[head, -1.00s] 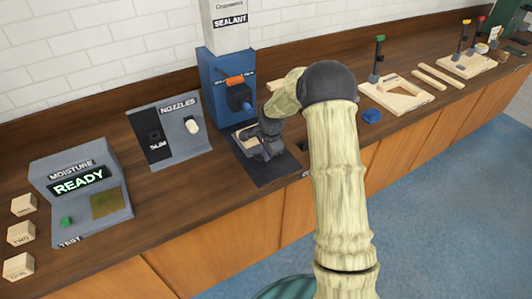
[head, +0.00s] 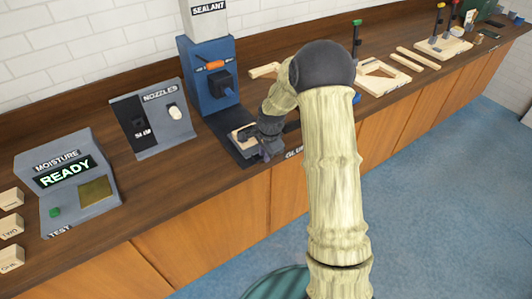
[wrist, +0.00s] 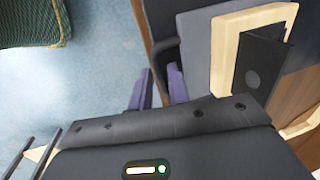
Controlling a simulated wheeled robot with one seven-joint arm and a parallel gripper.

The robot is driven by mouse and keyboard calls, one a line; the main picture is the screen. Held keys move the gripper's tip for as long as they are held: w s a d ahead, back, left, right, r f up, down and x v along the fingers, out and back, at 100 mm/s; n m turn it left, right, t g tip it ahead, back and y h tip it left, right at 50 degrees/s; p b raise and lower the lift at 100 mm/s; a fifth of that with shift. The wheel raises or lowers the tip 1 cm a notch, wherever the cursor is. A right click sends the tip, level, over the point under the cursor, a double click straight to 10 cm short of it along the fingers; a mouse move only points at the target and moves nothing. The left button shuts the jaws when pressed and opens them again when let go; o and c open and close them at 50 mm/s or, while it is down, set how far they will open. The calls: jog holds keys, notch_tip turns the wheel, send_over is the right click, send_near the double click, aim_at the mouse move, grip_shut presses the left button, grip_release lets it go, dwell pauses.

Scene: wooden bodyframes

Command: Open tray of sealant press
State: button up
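The sealant press (head: 205,75) is a blue upright machine with an orange lever, standing at the back of the counter. The block also shows in the head view (head: 241,133). My gripper (head: 268,153) is low at the tray's front, near the counter edge.
A nozzle stand (head: 150,118) and a moisture tester (head: 68,183) reading READY stand to the left, with labelled blocks (head: 10,225) beside it. Wooden frame parts (head: 385,75) lie to the right. Blue floor (head: 430,190) is open in front.

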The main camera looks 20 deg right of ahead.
jog(key=shift+a+r, duration=0.1)
jog(key=shift+a, duration=0.05)
jog(key=s+d+r+b, duration=0.1)
jog(key=s+r, duration=0.2)
jog(key=r, duration=1.4)
jog(key=shift+d, duration=0.15)
jog(key=s+a+f+n, duration=0.1)
jog(key=s+f+n, duration=0.1)
jog(key=s+n, duration=0.5)
jog(key=s+a+f+n+p, duration=0.1)
jog(key=s+n, duration=0.6)
jog(key=s, duration=0.7)
notch_tip(320, 180, down, 2)
jog(key=shift+s+a+f+n+t+h, duration=0.25)
jog(key=shift+s+a+n+t+h, duration=0.05)
jog(key=shift+a, duration=0.5)
